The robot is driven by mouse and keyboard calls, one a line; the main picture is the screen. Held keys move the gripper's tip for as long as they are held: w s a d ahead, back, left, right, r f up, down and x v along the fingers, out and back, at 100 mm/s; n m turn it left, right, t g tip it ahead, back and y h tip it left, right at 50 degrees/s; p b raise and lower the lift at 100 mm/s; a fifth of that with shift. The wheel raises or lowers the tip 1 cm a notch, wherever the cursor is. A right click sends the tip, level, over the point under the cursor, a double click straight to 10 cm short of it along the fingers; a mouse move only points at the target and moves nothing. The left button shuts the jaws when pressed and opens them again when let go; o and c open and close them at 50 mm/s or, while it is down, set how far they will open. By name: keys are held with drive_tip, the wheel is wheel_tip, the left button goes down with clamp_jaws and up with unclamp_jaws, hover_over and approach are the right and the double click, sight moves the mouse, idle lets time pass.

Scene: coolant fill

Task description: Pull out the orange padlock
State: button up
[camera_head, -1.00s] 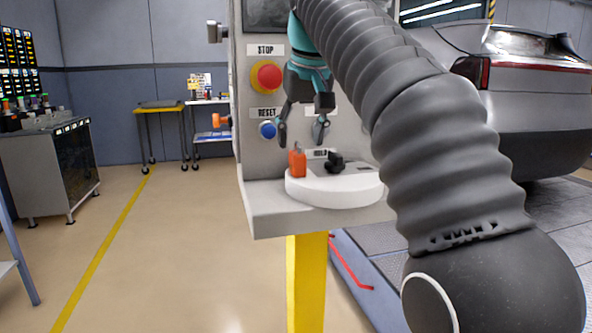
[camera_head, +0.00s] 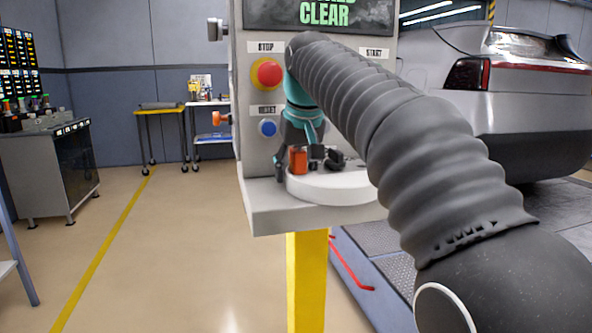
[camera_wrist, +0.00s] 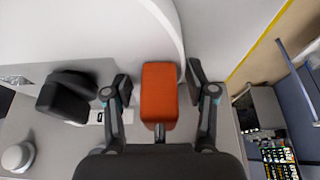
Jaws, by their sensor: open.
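In the wrist view the padlock (camera_wrist: 159,92) lies between the two fingers of my gripper (camera_wrist: 159,86). Both fingers stand apart from its sides, with a gap showing on each side. In the head view my gripper (camera_head: 296,168) hangs down around the padlock, open. The padlock's shackle is mostly hidden by my gripper's body in the wrist view.
A black knob (camera_head: 336,160) sits just right of the padlock; it is also in the wrist view (camera_wrist: 68,97). The panel has a red stop button (camera_head: 267,74) and a blue button (camera_head: 268,128) above the shelf. A grey car (camera_head: 525,110) stands at right.

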clamp_jaws()
unclamp_jaws()
